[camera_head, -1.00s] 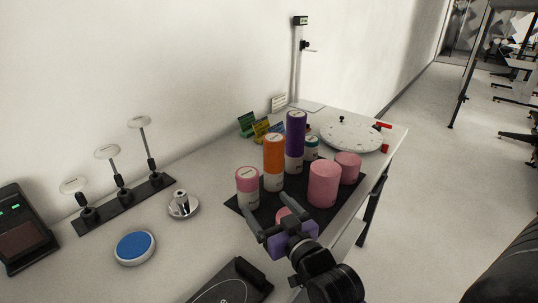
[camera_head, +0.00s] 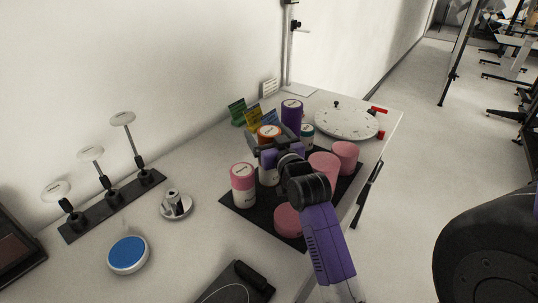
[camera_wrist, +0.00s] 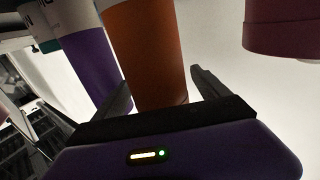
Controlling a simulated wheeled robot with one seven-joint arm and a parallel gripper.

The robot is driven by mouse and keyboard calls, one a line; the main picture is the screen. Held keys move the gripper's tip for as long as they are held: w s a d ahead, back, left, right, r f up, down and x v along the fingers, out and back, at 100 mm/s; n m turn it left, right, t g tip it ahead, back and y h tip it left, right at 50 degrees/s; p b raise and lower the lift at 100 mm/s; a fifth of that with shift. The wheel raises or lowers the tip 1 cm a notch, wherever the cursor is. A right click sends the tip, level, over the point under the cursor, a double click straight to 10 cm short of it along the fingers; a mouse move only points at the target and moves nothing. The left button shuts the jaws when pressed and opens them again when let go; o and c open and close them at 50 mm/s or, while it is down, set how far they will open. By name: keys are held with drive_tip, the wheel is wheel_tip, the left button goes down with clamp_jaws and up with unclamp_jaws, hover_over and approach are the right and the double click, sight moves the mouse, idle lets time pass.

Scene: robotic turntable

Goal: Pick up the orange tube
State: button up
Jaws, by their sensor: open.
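The orange tube (camera_head: 268,131) stands upright on a black mat (camera_head: 238,203), with an orange upper part and a white lower part. My gripper (camera_head: 272,146) is open around its upper part in the head view and hides some of it. In the wrist view the orange tube (camera_wrist: 145,45) stands between the two spread fingers of my gripper (camera_wrist: 160,85). I cannot tell whether either finger touches it.
A purple tube (camera_head: 291,113) stands close behind. A pink-topped tube (camera_head: 243,185) stands to the left. Pink cylinders (camera_head: 345,156) stand on the right of the mat. A white turntable (camera_head: 346,122) is behind. A blue-topped disc (camera_head: 128,254) lies front left.

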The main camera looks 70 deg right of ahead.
drive_tip(key=shift+w+d, duration=0.35)
drive_tip(key=shift+w, duration=0.05)
clamp_jaws()
drive_tip(key=shift+r, duration=0.15)
